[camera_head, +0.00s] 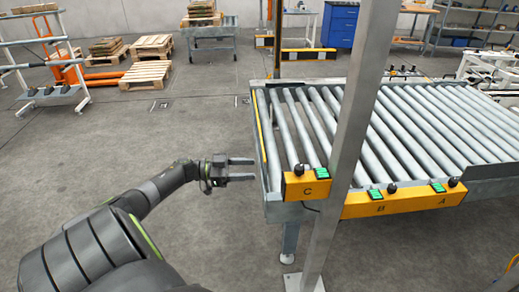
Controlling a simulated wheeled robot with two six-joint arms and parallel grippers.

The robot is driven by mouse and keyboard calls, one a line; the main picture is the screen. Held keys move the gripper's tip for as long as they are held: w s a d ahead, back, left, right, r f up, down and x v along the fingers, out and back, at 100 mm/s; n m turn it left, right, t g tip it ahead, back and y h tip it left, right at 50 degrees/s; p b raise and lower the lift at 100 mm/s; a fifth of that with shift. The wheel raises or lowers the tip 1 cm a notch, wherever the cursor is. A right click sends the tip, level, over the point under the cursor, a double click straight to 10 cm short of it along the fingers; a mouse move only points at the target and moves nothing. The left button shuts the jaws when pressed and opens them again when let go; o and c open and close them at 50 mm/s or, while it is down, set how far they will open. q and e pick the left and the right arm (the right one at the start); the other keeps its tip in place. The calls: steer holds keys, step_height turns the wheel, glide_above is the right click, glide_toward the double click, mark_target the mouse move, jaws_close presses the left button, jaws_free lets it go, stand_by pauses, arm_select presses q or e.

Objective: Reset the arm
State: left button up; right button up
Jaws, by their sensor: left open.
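My left arm reaches in from the bottom left of the head view. Its gripper (241,169) points right, with two dark parallel fingers apart and nothing between them. The fingertips are close to the left side of the roller conveyor (277,208), near its front left corner; I cannot tell whether they touch it. The conveyor's grey rollers are bare. My right gripper is not in view.
Yellow boxes marked C (307,187), B and A with green buttons line the conveyor's front edge. A grey post (345,130) stands before it. Wooden pallets (147,73), an orange pallet jack and a blue cabinet (339,25) stand behind.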

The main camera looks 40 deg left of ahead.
arm_select(q)
steer(key=shift+s+a, duration=0.15)
stand_by(0.5)
steer(key=s+f+n+y, duration=0.3)
steer(key=s+f+y, duration=0.1)
steer(key=f, duration=0.6)
steer(key=s+f+n+y, duration=0.3)
steer(key=f+y, duration=0.2)
steer(key=f, duration=0.5)
steer(key=s+f+n+y, duration=0.3)
steer(key=s+f+y, duration=0.1)
steer(key=f, duration=0.6)
steer(key=s+d+f+g+y, duration=0.1)
steer(key=s+d+f+g, duration=0.2)
steer(key=s+f, duration=0.35)
steer(key=s+d+f+g+y, duration=0.1)
steer(key=s+d+f+g, duration=0.25)
steer(key=s+f, duration=0.3)
steer(key=s+d+f+g+h, duration=0.1)
steer(key=s+d+f+g, duration=0.1)
steer(key=s+d, duration=0.4)
steer(key=s+d+f+g, duration=0.3)
steer(key=s+d, duration=0.4)
steer(key=s, duration=0.4)
steer(key=shift+s+d+f+h, duration=0.15)
steer(key=shift+f+h, duration=0.25)
steer(key=shift+f, duration=0.25)
steer(key=shift+g, duration=0.25)
